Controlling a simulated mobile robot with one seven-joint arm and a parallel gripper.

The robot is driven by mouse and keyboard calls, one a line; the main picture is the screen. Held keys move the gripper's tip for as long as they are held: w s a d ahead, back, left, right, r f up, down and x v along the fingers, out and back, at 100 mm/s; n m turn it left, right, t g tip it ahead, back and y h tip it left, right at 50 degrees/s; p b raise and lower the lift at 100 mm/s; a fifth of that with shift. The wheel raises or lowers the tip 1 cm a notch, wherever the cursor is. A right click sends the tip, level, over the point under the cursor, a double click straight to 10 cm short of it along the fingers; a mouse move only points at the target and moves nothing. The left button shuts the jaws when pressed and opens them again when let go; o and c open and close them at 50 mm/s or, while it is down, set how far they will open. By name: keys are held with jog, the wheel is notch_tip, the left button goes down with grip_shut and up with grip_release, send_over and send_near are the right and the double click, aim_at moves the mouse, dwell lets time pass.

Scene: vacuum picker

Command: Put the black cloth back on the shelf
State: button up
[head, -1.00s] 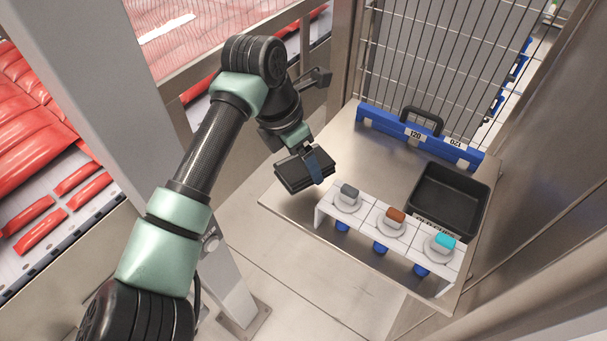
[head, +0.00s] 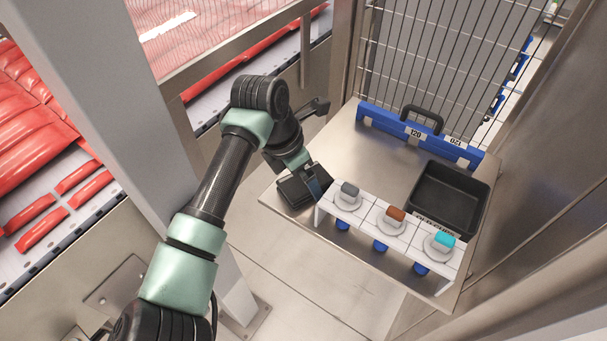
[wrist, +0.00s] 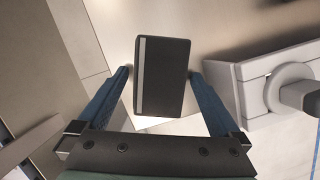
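The black cloth (head: 294,193) is a flat folded rectangle lying at the left corner of the metal shelf (head: 375,165), close to its edge. In the wrist view the cloth (wrist: 165,80) shows a pale stripe along its left side. My gripper (wrist: 160,74) is open, with one blue finger on each side of the cloth and a narrow gap at each side. In the head view my gripper (head: 315,186) is low over the cloth and hides part of it.
A white tiled stand (head: 365,213) with grey, brown and turquoise pieces on round bases is close to the cloth's right. A black bin (head: 440,205) is farther right. A blue bar (head: 385,125) with number labels runs along the back, before a wire mesh.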

aim_at(289, 188)
jog(key=v, duration=1.2)
jog(key=shift+r, duration=0.15)
